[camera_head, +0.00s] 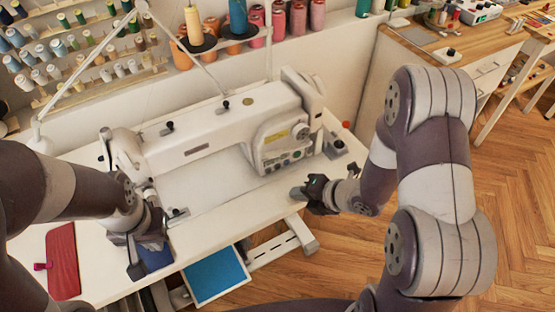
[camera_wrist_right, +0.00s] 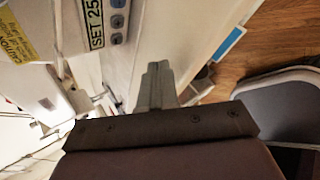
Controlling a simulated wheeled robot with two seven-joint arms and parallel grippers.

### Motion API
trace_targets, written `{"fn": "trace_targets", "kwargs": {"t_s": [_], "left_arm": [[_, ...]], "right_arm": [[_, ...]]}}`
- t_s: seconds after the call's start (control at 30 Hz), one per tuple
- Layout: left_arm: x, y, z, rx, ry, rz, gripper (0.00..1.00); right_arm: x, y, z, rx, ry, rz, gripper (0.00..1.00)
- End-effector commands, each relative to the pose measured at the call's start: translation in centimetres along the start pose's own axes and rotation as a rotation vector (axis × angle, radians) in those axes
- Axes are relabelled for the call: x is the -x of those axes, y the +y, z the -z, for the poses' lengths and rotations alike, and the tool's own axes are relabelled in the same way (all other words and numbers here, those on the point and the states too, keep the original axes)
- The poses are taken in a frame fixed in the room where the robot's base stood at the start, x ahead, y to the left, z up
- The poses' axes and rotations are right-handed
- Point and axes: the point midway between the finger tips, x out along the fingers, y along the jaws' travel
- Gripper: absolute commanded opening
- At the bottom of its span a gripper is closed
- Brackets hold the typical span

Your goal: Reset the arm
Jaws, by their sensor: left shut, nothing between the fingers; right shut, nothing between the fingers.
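My left gripper (camera_head: 135,268) points down over the front left part of the white sewing table (camera_head: 215,225), in front of the sewing machine's needle end. It is shut and empty. My right gripper (camera_head: 298,193) is at the table's front right edge, in front of the sewing machine's control panel. It is shut with nothing in it; its closed fingers also show in the right wrist view (camera_wrist_right: 156,85). Both arms are bent, and the right forearm (camera_head: 440,170) stands over the floor on the right.
The white sewing machine (camera_head: 210,140) fills the table's middle. A red cloth (camera_head: 63,262) lies at the table's left, and a dark blue piece (camera_head: 155,256) lies beside my left gripper. Thread racks line the back wall. A wooden-topped bench (camera_head: 455,45) stands at back right. Wood floor (camera_head: 515,200) is clear at right.

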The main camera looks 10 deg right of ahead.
Motion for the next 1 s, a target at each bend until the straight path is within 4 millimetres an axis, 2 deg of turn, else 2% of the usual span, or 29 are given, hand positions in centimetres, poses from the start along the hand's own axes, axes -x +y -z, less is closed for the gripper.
{"fn": "trace_targets", "kwargs": {"t_s": [0.57, 0.67, 0.77, 0.8, 0.87, 0.9, 1.0], "left_arm": [[0.0, 0.0, 0.0, 0.000, 0.000, 0.000, 0.00], [0.8, 0.0, 0.1, 0.000, 0.000, 0.000, 0.00], [3.5, 0.0, 0.4, 0.000, 0.000, 0.000, 0.00], [5.0, 0.0, 0.6, 0.000, 0.000, 0.000, 0.00], [7.0, 0.0, 0.8, 0.000, 0.000, 0.000, 0.00], [8.2, 0.0, 1.0, 0.000, 0.001, 0.000, 0.00], [10.3, 0.0, 1.2, 0.000, 0.001, 0.000, 0.00]], "right_arm": [[0.0, 0.0, 0.0, -0.001, 0.000, 0.000, 0.00], [0.7, 0.5, -0.7, -0.060, -0.023, 0.033, 0.00], [4.0, 2.1, -3.2, -0.357, -0.145, 0.164, 0.00], [6.2, 2.9, -4.2, -0.564, -0.233, 0.229, 0.00], [10.0, 4.1, -5.0, -0.925, -0.385, 0.305, 0.00], [12.4, 4.8, -4.7, -1.171, -0.483, 0.337, 0.00], [17.3, 6.5, -2.3, -1.727, -0.693, 0.376, 0.00]]}}
